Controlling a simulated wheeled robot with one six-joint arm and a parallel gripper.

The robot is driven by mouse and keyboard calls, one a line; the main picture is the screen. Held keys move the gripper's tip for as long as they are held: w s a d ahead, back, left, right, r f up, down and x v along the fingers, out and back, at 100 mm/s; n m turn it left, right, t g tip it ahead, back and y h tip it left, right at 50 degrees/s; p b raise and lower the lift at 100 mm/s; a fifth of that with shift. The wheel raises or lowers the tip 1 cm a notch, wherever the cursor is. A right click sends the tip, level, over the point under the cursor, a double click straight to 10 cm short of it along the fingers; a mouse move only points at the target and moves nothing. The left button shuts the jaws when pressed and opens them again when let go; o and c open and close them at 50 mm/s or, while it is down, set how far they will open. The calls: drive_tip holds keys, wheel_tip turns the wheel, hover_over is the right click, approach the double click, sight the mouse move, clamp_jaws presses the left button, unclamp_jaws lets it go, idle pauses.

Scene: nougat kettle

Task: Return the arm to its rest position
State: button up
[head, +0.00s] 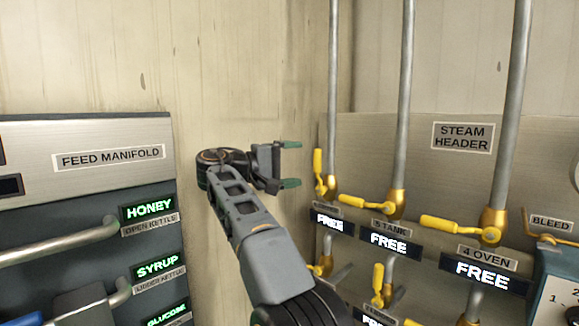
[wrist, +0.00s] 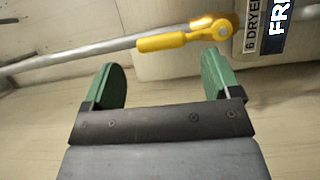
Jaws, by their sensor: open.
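My gripper (head: 291,163) is at the middle of the head view, on the end of my raised arm, in front of the bare wall corner. Its green-tipped fingers are apart and nothing is between them. The wrist view shows the same gripper (wrist: 165,85), open and empty. A yellow valve handle (wrist: 162,43) and its brass valve lie beyond the fingertips in that view. In the head view this valve handle (head: 317,165) stands upright just right of the fingers. I cannot tell how close the fingers are to it.
The steam header panel (head: 400,150) at right carries vertical pipes and several yellow-handled valves, with lit FREE displays (head: 388,241). The feed manifold (head: 60,190) at left has pipes sticking out and green lit displays. Bare wall (head: 240,70) lies above my gripper.

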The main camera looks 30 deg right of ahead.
drive_tip(key=w+a+f+n+t+y, duration=0.2)
drive_tip(key=f+n+t+y, duration=0.15)
drive_tip(key=f, duration=0.65)
drive_tip(key=w+a+f+n+t+y, duration=0.15)
drive_tip(key=f+y, duration=0.35)
drive_tip(key=f, duration=0.5)
drive_tip(key=s+a+f+m+y, duration=0.1)
drive_tip(key=s+a+f+y, duration=0.1)
drive_tip(key=s+f, duration=0.3)
drive_tip(key=s+a+f+m+y, duration=0.1)
drive_tip(key=s+a+f+y, duration=0.2)
drive_tip(key=s, duration=0.8)
drive_tip(key=s+a+f+m+y, duration=0.2)
drive_tip(key=s+a+f+y, duration=0.1)
drive_tip(key=s+f, duration=0.5)
drive_tip(key=shift+s+y, duration=0.25)
drive_tip(key=shift+y, duration=0.5)
